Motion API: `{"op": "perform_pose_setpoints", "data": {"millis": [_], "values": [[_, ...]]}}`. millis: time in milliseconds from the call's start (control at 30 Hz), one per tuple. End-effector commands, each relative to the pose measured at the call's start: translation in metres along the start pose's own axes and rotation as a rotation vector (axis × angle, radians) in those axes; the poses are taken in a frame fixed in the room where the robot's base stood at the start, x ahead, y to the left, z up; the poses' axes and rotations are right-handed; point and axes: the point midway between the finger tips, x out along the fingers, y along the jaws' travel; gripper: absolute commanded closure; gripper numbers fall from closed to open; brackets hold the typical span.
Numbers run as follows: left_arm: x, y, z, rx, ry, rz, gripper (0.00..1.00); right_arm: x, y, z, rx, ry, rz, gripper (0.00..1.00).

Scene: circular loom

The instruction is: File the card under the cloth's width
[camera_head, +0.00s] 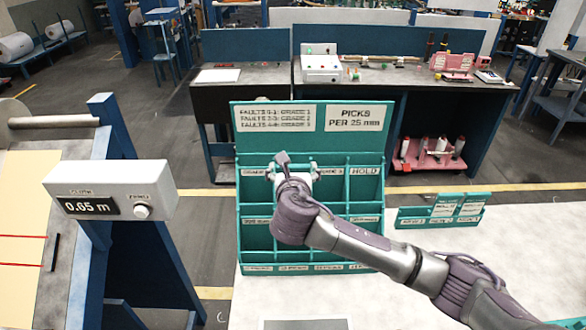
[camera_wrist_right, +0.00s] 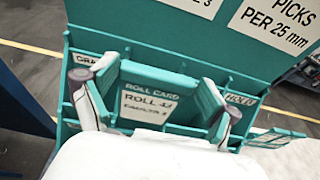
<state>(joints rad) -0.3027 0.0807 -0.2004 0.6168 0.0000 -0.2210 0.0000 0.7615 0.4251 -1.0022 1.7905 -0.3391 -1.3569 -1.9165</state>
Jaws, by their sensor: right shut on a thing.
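My right gripper (camera_head: 296,178) reaches into the upper middle of a teal pigeonhole rack (camera_head: 367,189). The card is in front of the upper row, between a "GRADE" label and the "HOLD" label. I cannot tell how deep it is in a slot. In the head view my arm hides the card and middle slots. A grey box's display (camera_head: 90,206) reads 0.65 m. My left gripper is not in view.
A board (camera_head: 281,118) above the rack lists faults by grade and "PICKS PER 25 mm". A low teal holder (camera_head: 440,211) stands right of the rack on the white table (camera_head: 530,254). The blue-framed loom (camera_head: 122,140) stands left.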

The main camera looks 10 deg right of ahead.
Motion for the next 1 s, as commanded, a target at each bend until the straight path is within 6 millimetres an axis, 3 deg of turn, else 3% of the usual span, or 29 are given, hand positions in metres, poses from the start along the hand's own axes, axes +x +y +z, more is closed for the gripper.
{"op": "perform_pose_setpoints", "data": {"millis": [1000], "values": [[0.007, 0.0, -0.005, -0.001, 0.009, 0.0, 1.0, 0.006, 0.0, -0.022, -0.001, 0.001, 0.0, 0.54]]}}
